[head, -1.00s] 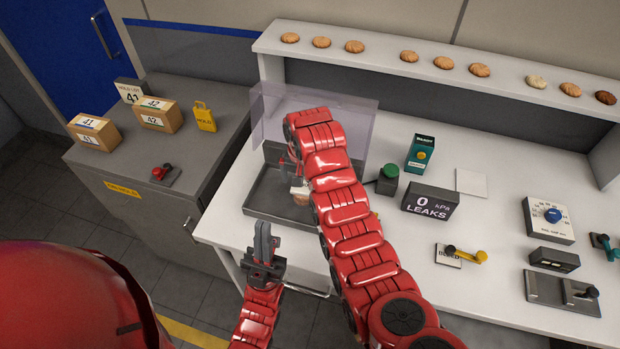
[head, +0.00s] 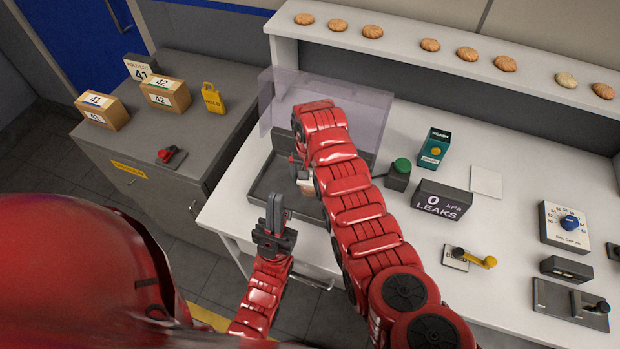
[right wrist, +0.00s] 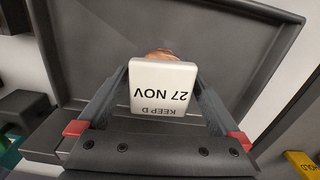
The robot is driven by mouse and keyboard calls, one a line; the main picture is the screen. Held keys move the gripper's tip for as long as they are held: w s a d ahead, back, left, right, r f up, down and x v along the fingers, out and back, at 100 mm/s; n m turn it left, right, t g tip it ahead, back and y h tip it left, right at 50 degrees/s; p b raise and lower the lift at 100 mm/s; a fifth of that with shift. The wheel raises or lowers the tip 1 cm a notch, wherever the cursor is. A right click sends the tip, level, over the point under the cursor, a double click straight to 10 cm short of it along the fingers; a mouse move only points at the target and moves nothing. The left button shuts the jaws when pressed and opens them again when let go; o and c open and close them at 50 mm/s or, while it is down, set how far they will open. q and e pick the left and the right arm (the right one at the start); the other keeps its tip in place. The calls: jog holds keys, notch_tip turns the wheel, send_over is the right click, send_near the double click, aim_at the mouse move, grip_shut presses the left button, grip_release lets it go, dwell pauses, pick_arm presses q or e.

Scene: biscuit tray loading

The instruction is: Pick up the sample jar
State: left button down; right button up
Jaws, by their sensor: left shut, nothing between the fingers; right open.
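The sample jar, with a white square lid (right wrist: 162,88) reading "KEEP D 27 NOV", stands on the dark grey tray (right wrist: 85,45). A brownish part of it shows beyond the lid in the right wrist view. My right gripper (right wrist: 162,75) is open, with one finger on each side of the lid; I cannot tell whether they touch it. In the head view the jar (head: 306,186) is mostly hidden by my right arm. My left gripper (head: 275,212) is shut and empty, in front of the tray's near edge.
A clear upright screen (head: 368,112) stands behind the tray. A green button (head: 401,166) and the LEAKS display (head: 441,199) lie to the right. Biscuits line the back shelf (head: 390,38). A grey cabinet (head: 150,195) with boxes and a yellow HOLD tag (head: 213,98) is at left.

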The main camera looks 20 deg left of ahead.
jog(key=shift+f, duration=0.45)
jog(key=shift+c, duration=0.3)
jog(key=c, duration=1.1)
jog(key=shift+o, duration=0.2)
jog(key=shift+r, duration=0.1)
